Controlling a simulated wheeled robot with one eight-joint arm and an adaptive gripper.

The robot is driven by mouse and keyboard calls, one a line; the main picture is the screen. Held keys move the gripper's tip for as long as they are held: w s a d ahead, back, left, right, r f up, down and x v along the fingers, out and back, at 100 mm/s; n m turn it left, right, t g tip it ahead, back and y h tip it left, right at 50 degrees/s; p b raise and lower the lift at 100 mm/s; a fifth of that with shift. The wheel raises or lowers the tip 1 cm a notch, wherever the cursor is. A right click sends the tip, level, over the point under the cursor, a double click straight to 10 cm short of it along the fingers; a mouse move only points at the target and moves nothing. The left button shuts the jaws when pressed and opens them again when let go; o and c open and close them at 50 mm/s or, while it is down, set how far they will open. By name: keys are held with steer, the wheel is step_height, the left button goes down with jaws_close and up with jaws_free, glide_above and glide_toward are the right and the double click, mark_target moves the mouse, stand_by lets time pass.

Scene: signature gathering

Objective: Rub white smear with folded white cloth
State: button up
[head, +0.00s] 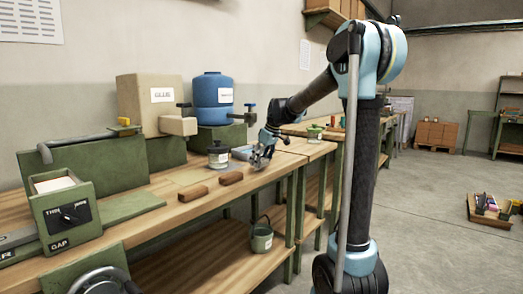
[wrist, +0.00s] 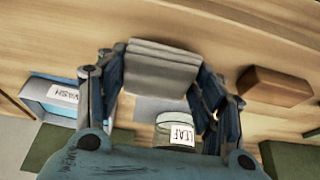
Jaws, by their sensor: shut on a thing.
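A folded pale grey-white cloth (wrist: 160,72) sits between the fingers of my gripper (wrist: 160,88) in the wrist view, its layered folds showing. The gripper is shut on it, with one finger at each side. A flat pale grey patch (wrist: 160,104) shows on the wood just below the cloth; I cannot tell if it is the white smear. In the head view my gripper (head: 262,157) is low over the bench, right of the dark-lidded jar (head: 218,156). The cloth is not clear there. Whether the cloth touches the wood is unclear.
A jar labelled LEAF (wrist: 178,130) stands close by the gripper. A blue tray marked WASH (wrist: 52,98) is left of it, and a brown block (wrist: 273,86) is right. In the head view, another brown block (head: 192,193) lies on the bench (head: 165,222).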

steer(key=shift+a+r, duration=0.1)
steer(key=shift+r, duration=2.65)
